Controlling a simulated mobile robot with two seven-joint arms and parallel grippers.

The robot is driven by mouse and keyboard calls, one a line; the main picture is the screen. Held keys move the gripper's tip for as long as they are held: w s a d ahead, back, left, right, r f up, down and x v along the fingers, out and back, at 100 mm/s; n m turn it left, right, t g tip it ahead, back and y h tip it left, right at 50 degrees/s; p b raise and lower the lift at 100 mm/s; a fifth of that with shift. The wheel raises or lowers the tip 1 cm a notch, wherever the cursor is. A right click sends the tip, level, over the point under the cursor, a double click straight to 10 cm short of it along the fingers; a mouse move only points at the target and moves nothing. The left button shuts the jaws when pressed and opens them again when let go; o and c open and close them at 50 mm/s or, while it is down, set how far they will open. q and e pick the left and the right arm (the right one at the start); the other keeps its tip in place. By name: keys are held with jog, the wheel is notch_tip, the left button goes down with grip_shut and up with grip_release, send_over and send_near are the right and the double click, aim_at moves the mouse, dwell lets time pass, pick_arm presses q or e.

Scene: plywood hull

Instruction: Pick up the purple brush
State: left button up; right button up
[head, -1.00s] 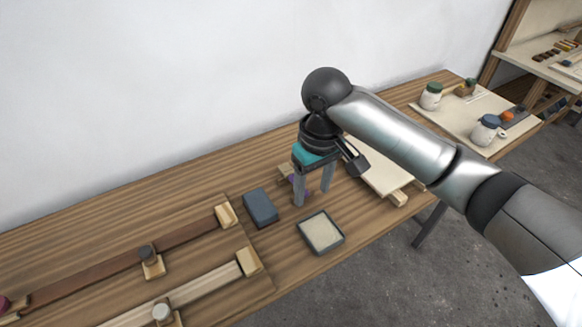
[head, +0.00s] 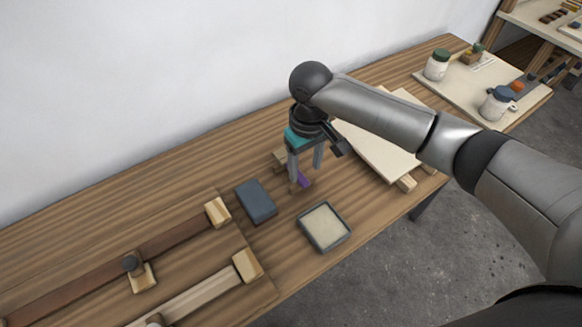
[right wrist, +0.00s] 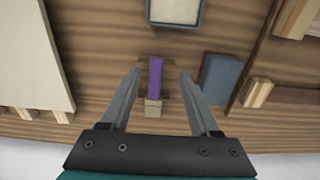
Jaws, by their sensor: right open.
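The purple brush (head: 304,180) lies on the wooden workbench (head: 180,180), partly hidden by my right gripper in the head view. In the right wrist view its purple part (right wrist: 156,77) lies between the two fingers, with a light wooden block (right wrist: 153,106) at its near end. My right gripper (head: 305,180) points down over the brush with its fingers open, one on each side. The fingers (right wrist: 160,75) do not touch the brush in the wrist view. My left gripper is not in view.
A blue-grey block (head: 256,201) and a shallow tray with a pale inside (head: 324,250) lie close by. Pale boards (head: 375,152) lie to the right. Wooden clamps (head: 217,212) are at the left. White jars (head: 437,66) stand on a far-right board.

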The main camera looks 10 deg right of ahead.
aim_at(306, 184)
jog(key=f, duration=0.3)
jog(key=f+b, duration=0.1)
jog(key=f, duration=0.1)
jog(key=shift+d+f, duration=0.25)
jog(key=shift+f, duration=0.05)
grip_shut()
dwell(0.4)
